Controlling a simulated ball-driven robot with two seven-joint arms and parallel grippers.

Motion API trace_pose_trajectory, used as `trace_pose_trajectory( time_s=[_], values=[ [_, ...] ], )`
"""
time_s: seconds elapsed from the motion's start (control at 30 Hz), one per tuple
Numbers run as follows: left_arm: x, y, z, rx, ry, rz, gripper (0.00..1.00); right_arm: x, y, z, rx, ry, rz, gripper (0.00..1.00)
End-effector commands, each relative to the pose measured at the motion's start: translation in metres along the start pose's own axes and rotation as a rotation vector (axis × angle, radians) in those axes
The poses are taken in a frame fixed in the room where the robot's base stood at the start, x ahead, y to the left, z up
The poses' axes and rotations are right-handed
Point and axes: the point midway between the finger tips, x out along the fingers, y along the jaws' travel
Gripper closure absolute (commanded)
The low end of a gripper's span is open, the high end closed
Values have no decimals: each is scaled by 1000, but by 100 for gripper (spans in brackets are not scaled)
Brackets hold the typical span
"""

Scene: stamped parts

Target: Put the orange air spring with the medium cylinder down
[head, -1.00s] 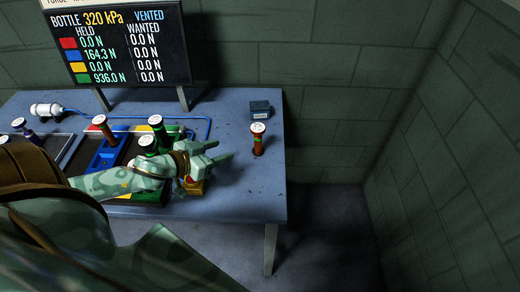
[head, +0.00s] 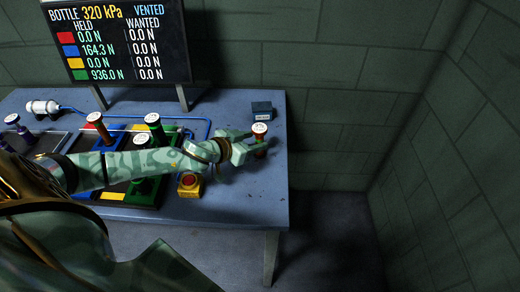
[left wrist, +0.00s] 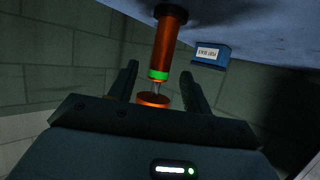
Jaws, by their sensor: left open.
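An orange air spring (head: 260,152) with a pale round top stands upright on the table near its right end. My left gripper (head: 250,147) is at it, with its fingers open. In the left wrist view the spring (left wrist: 165,45) shows as an orange cylinder with a green band, a thin rod and an orange disc. It appears tipped over by the camera's angle, its black end against the table. The open fingers (left wrist: 158,72) lie on either side of it, with gaps visible. My right gripper is not in view.
A small blue labelled box (head: 262,109) stands behind the spring. A yellow box with a red button (head: 190,184) is left of it. Several other springs, including a green one (head: 154,128), stand in coloured bays further left. The front right of the table (head: 250,200) is clear.

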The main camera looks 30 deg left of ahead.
Motion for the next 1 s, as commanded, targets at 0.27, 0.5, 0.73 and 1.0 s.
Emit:
trace_pose_trajectory(
  time_s=[0.27,0.5,0.73,1.0],
  values=[
    [29,1,0,-1,-1,0,51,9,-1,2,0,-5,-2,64],
    [28,1,-1,-1,-1,0,62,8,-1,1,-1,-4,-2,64],
    [28,1,-1,-1,0,0,100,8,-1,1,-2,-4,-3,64],
    [27,1,-5,-2,1,0,100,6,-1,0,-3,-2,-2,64]
  ],
)
